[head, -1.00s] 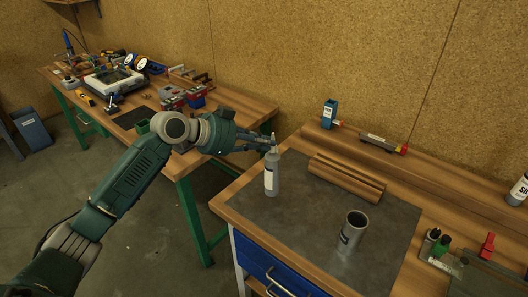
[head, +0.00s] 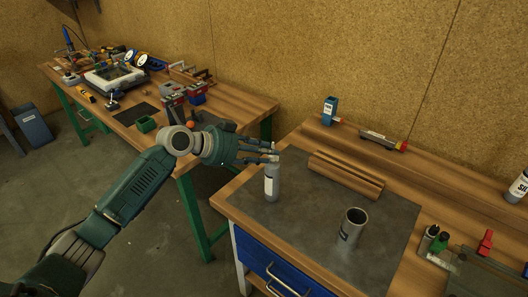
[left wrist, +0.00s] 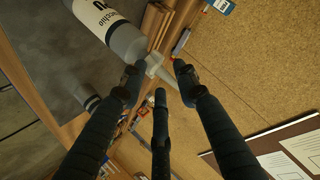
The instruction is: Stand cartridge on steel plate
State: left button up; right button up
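The cartridge (head: 271,184) is a grey tube with a white label and a pale nozzle. It stands upright on the left part of the dark steel plate (head: 310,225). My left gripper (head: 275,154) is at the cartridge's top, with its fingers spread around the nozzle. In the left wrist view the cartridge (left wrist: 118,38) is at the upper left, its nozzle close to the fingertips (left wrist: 158,78). The fingers look apart and not closed on it. The fingers partly hide the nozzle in the head view. My right gripper is not in view.
An open grey cylinder (head: 353,227) stands on the plate to the right. A grooved wooden block (head: 345,175) lies at the plate's back edge. Small bottles (head: 435,240) and a red clamp (head: 485,242) are at the right. A cluttered second bench (head: 235,100) stands behind left.

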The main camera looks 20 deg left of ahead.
pick_arm(q)
jog(key=shift+r, duration=0.1)
jog(key=b+v, duration=0.3)
jog(key=v, duration=0.9)
jog(key=shift+b, duration=0.4)
jog(key=shift+d, duration=0.1)
